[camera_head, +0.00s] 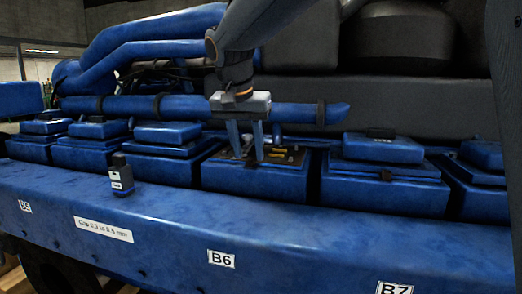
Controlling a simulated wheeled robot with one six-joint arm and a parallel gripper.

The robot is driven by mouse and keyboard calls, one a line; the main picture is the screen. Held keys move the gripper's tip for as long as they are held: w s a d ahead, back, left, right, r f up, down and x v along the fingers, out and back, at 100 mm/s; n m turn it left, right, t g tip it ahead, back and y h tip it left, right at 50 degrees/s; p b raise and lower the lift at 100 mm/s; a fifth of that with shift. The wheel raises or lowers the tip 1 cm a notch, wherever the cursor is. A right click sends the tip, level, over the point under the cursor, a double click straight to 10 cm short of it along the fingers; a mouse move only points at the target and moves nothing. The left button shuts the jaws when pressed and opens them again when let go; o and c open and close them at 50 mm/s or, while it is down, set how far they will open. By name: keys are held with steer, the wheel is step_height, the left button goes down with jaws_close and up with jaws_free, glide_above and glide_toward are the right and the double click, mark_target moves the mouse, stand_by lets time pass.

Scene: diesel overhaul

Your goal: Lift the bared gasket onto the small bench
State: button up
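My gripper (249,158) hangs from above with its two fingers apart, over the uncovered blue housing (255,180) in the middle of the row. Its fingertips reach down to the dark open top (291,155) of that housing. Small yellowish and metal parts show there around the fingers. I cannot clearly make out the gasket; the fingers and the low viewing angle hide much of the opening. No grip on anything is visible between the fingers. The small bench is not seen in this view.
Blue capped housings (383,149) stand on both sides of the open one. A blue pipe (290,112) runs just behind the gripper. A small black-and-blue device (121,175) stands on the blue front ledge (170,205), which is otherwise clear and carries labels such as B6 (221,259).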

steer(key=shift+x, duration=0.8)
steer(key=shift+s, duration=0.1)
jaws_close()
steer(key=shift+r, duration=0.1)
